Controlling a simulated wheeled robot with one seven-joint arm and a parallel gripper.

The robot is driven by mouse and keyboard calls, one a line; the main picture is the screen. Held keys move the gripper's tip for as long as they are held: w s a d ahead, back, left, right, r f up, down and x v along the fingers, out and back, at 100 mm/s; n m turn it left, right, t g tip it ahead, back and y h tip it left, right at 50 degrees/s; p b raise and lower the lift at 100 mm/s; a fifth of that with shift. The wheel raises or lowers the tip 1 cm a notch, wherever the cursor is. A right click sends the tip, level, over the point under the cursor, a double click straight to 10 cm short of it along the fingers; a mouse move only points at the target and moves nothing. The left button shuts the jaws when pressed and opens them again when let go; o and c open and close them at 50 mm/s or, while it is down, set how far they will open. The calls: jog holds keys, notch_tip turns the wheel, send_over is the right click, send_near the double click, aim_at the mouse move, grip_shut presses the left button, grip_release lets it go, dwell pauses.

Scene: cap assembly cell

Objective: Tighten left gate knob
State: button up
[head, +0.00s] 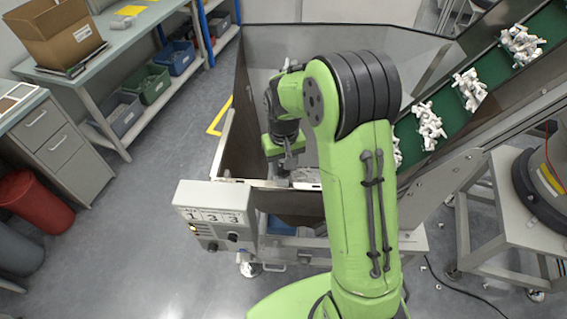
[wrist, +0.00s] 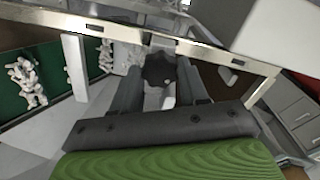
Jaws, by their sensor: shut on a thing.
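The left gate knob (wrist: 159,68) is a dark, lobed knob at the middle of the wrist view, close to the metal gate rail (wrist: 210,54). My gripper (wrist: 160,92) has one finger on each side of it and is shut on it. In the head view my gripper (head: 288,168) points down at the hopper's front edge, beside the control box. The knob is too small and covered to make out there.
A control box (head: 212,213) with number displays stands just left of the gripper. A green conveyor (head: 468,95) with piles of white parts rises to the right. Grey hopper walls (head: 300,45) stand behind the gripper. Open floor (head: 130,220) lies to the left.

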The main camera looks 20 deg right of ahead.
jog(key=m, duration=0.7)
jog(key=shift+b, duration=0.4)
jog(key=m, duration=0.6)
jog(key=shift+m+b, duration=0.3)
jog(key=shift+r, duration=0.1)
jog(key=o, duration=1.1)
jog(key=shift+c, duration=0.2)
